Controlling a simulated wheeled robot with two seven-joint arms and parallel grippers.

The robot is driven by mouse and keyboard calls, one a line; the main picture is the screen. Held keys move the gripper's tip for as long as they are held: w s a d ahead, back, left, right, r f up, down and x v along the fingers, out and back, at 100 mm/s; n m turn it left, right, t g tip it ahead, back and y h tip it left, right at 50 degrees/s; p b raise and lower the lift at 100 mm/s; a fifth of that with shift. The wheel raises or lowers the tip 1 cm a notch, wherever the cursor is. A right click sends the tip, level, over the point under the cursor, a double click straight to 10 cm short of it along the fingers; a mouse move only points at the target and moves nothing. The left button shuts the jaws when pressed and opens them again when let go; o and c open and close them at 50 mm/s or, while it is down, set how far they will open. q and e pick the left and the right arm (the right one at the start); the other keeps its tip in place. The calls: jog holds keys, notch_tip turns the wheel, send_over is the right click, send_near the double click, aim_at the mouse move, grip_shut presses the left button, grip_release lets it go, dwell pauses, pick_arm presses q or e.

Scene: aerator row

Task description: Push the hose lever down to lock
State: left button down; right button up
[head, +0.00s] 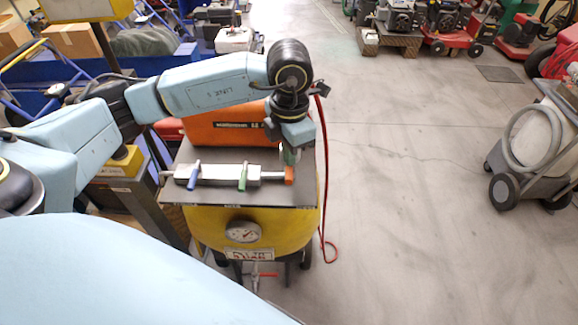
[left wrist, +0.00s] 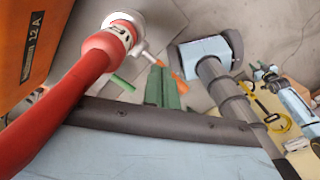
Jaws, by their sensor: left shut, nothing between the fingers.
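A grey metal manifold (head: 216,173) lies on the dark top plate of a yellow tank. It carries a blue lever (head: 193,175), a green lever (head: 242,176) and an orange lever (head: 289,175) at its right end. I cannot tell from the pictures which is the hose lever. My left gripper (head: 289,156) is shut and empty, just above the orange lever; contact is unclear. In the left wrist view, its green fingers (left wrist: 162,89) partly cover the orange lever (left wrist: 179,84). A green bar (left wrist: 122,83) lies left of them.
A thick red hose with a metal coupling (left wrist: 118,36) passes close beside the fingers in the left wrist view. An orange box (head: 215,128) stands behind the manifold. A pressure gauge (head: 242,232) is on the tank front. Open floor (head: 420,220) lies to the right.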

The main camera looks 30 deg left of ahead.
aim_at(289, 170)
pick_arm(q)
jog(key=shift+f+b, duration=1.3)
jog(key=shift+f, duration=0.35)
jog(key=shift+r+p, duration=0.65)
jog(key=shift+r, duration=0.1)
notch_tip(289, 170, up, 10)
jog(key=s+d+p, duration=0.1)
jog(key=p, duration=0.5)
jog(key=shift+s+f, duration=0.15)
jog(key=shift+s, duration=0.2)
